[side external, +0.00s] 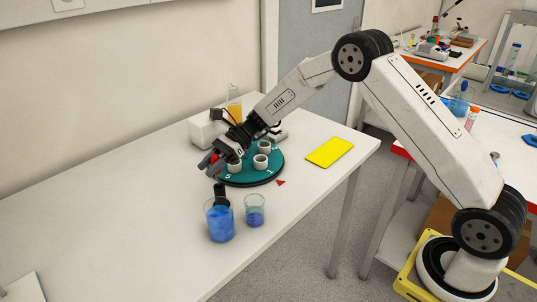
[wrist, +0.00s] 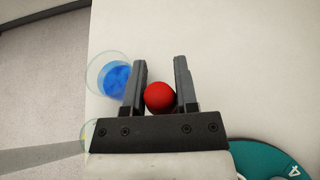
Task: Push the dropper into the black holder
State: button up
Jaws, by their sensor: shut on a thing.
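The dropper shows as a round red bulb (wrist: 160,97) between the two fingers of my gripper (wrist: 160,65) in the wrist view. My gripper is shut on it. In the side view my gripper (side external: 212,164) is above the left edge of the green turntable, with a bit of the red bulb (side external: 214,158) showing. The rest of the dropper is hidden. A small black upright piece (side external: 220,190), which looks like the black holder, stands at the rim of the large beaker, below my gripper. I cannot tell whether it is in or behind the beaker.
The large beaker of blue liquid (side external: 220,222) and a smaller one (side external: 255,212) stand in front of the green turntable (side external: 268,174), which carries white cups. A flask of orange liquid (side external: 234,102) is behind. A yellow pad (side external: 330,152) lies right.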

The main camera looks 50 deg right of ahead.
jog(key=shift+f, duration=0.95)
dwell(0.3)
jog(key=o, duration=0.9)
jog(key=shift+d+r, duration=0.1)
jog(key=shift+d, duration=0.05)
jog(key=shift+v, duration=3.8)
